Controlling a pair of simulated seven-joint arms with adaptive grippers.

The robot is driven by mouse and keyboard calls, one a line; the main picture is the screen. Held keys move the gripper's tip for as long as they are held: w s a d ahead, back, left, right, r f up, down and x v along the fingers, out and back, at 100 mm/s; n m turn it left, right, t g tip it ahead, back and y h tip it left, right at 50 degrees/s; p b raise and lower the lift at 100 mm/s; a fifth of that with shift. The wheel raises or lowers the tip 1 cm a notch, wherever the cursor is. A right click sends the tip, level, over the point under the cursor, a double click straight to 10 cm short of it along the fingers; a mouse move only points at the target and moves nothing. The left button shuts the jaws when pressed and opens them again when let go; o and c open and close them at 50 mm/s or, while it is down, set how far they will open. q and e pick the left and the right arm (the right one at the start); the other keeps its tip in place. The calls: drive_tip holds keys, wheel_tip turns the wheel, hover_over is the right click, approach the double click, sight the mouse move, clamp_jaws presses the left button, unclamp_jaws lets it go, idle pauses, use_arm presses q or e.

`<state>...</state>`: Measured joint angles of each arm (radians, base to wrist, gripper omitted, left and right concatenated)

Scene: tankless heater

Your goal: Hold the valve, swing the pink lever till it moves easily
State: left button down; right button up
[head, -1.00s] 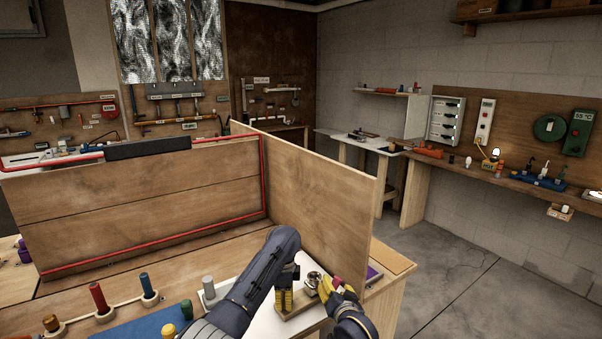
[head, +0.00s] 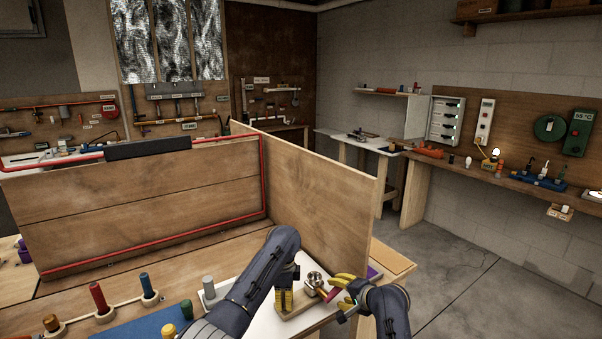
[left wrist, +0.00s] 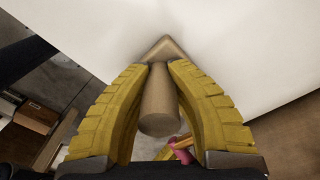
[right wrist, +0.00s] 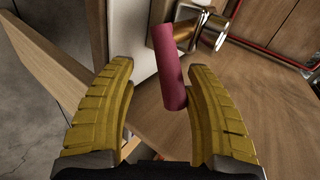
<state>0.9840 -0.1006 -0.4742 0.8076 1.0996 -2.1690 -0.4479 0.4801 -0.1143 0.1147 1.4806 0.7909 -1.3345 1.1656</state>
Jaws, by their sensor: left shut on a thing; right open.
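The valve (head: 314,281) is a shiny metal body on a small wooden base (head: 290,325) on the white board. Its pink lever (head: 331,296) points toward the lower right in the head view. My left gripper (head: 285,298) is shut on a brown round post (left wrist: 160,105) beside the valve; the post shows between its fingers in the left wrist view. My right gripper (head: 344,291) is open just right of the lever. In the right wrist view the pink lever (right wrist: 168,68) reaches toward the gap between the open fingers, nearer the right finger, with the metal valve (right wrist: 203,30) behind.
A wooden panel (head: 315,195) stands behind the valve. Red (head: 98,297), brown and green pegs stand on the bench at left, near a blue mat (head: 140,325). A purple item (head: 374,272) lies at the bench's right end. Floor is open to the right.

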sight(332, 294)
drive_tip(key=shift+d+f+m+g+y, duration=0.1)
drive_tip(key=shift+f+m+g+y, duration=0.2)
drive_tip(key=shift+f+m+y, duration=0.15)
drive_tip(key=n+h, duration=0.1)
drive_tip(key=r+n+t+h, duration=0.2)
drive_tip(key=shift+s+a+r, duration=0.1)
drive_tip(key=shift+s+a, duration=0.15)
drive_tip(key=shift+a, duration=0.15)
drive_tip(key=shift+s+a+r+n+t+h, duration=0.2)
drive_tip(key=shift+r+n+t+h, duration=0.1)
drive_tip(key=shift+n+t+h, duration=0.25)
drive_tip(key=shift+s+a+r+n+t+h, duration=0.1)
drive_tip(key=shift+a+r+n+t+h, duration=0.15)
drive_tip(key=shift+n+t, duration=0.4)
drive_tip(key=n+t, duration=0.1)
drive_tip(key=s+a+r+n+t+h, duration=0.1)
drive_tip(key=n, duration=0.1)
drive_tip(key=shift+a+t, duration=0.2)
drive_tip(key=shift+t, duration=0.1)
drive_tip(key=shift+s+a+n+t+h, duration=0.1)
drive_tip(key=shift+a+n+t+h, duration=0.15)
drive_tip(key=shift+n, duration=0.25)
drive_tip(key=shift+s+a+n+t, duration=0.1)
drive_tip(key=shift+n+t, duration=0.25)
drive_tip(key=shift+n, duration=0.1)
drive_tip(key=shift+s+a, duration=0.1)
